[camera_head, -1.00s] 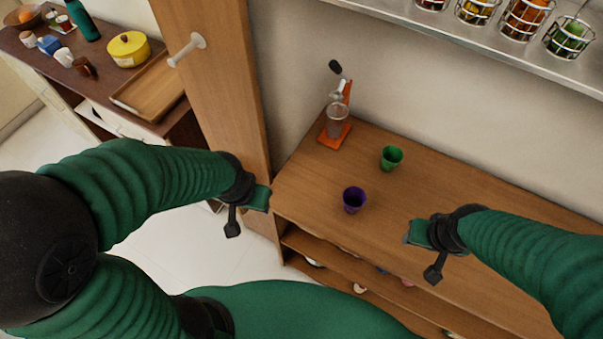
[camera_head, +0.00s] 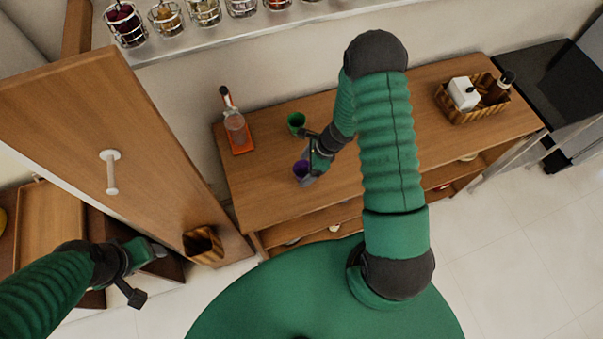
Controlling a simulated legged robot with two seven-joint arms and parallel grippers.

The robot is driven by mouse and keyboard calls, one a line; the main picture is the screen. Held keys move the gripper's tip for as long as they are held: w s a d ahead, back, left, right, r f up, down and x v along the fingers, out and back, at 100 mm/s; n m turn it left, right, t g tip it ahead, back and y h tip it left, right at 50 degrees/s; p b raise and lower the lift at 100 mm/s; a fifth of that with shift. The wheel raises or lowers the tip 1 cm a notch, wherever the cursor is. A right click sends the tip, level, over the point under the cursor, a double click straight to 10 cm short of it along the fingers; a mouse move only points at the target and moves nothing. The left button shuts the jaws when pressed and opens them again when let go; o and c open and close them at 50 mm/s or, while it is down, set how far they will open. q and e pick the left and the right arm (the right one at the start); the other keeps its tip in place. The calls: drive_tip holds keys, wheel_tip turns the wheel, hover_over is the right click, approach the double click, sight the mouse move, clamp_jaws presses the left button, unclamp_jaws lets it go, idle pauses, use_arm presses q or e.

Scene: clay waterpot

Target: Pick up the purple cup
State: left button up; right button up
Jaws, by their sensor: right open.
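The purple cup (camera_head: 299,169) stands upright on the wooden counter (camera_head: 270,203), near its front edge. My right gripper (camera_head: 311,171) is open at the right side of the cup, with a finger close against it or overlapping it in the picture. I cannot tell whether they touch. Part of the cup's right side is hidden by the gripper. My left gripper (camera_head: 150,256) is at the lower left, away from the counter and the cup; its jaws do not show clearly.
A green cup (camera_head: 296,121) stands behind the purple one, close to my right wrist. A woven basket with bottles (camera_head: 468,108) stands at the right. A wooden door (camera_head: 95,120) rises at the left.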

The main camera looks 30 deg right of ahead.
sight(300, 173)
drive_tip(key=shift+w+a+f, duration=0.1)
drive_tip(key=shift+a+f, duration=0.05)
drive_tip(key=shift+f, duration=0.25)
drive_tip(key=x, duration=0.1)
drive_tip(key=p+x, duration=0.1)
drive_tip(key=x, duration=0.1)
drive_tip(key=p+x, duration=0.1)
drive_tip(key=x, duration=0.1)
drive_tip(key=shift+w+d, duration=0.1)
drive_tip(key=shift+d, duration=0.25)
drive_tip(key=shift+a, duration=0.15)
drive_tip(key=c, duration=1.4)
